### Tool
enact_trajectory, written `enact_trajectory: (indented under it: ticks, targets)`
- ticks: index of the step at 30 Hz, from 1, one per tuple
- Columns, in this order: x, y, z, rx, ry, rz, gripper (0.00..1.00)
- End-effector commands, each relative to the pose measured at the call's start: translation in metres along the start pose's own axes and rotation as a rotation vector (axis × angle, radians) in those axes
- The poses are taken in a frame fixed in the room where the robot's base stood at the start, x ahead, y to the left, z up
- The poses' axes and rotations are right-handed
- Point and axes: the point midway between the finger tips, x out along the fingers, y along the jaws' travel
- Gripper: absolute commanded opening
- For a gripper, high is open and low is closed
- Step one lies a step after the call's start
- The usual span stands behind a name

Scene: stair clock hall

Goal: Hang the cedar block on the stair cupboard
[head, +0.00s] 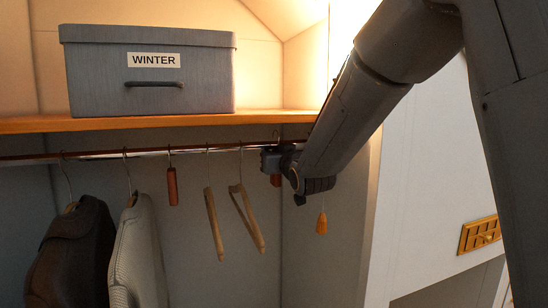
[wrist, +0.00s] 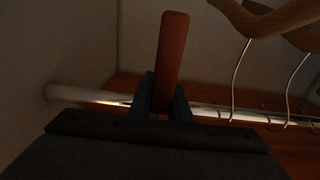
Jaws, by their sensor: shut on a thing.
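The cedar block (head: 276,180) is a small red-brown block in my gripper (head: 271,161), near the right end of the rail in the head view. In the wrist view the block (wrist: 170,50) stands out between the two fingers of my gripper (wrist: 163,97), which are shut on it. A small hook shows above the gripper at the rail (head: 100,156); I cannot tell whether it rests on the rail. The stair cupboard (head: 180,270) is open, with the rail under its wooden shelf (head: 260,116). A similar red-brown block (head: 172,187) hangs on the rail further left.
Two empty wooden hangers (head: 214,225) (head: 246,217) hang just left of my gripper. A dark jacket (head: 75,255) and a pale jacket (head: 138,250) hang at the left. A grey WINTER box (head: 150,85) stands on the shelf. A tan pull (head: 322,224) hangs at the right.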

Motion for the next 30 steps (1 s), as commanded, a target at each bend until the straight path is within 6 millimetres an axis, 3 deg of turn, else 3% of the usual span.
enact_trajectory:
  ticks: [1,15,30]
  targets:
    - [0.004,0.000,-0.005,-0.001,0.014,-0.001,0.00]
    - [0.019,0.000,0.018,0.000,0.007,0.000,0.00]
    - [0.023,0.000,0.024,0.000,0.005,-0.001,0.00]
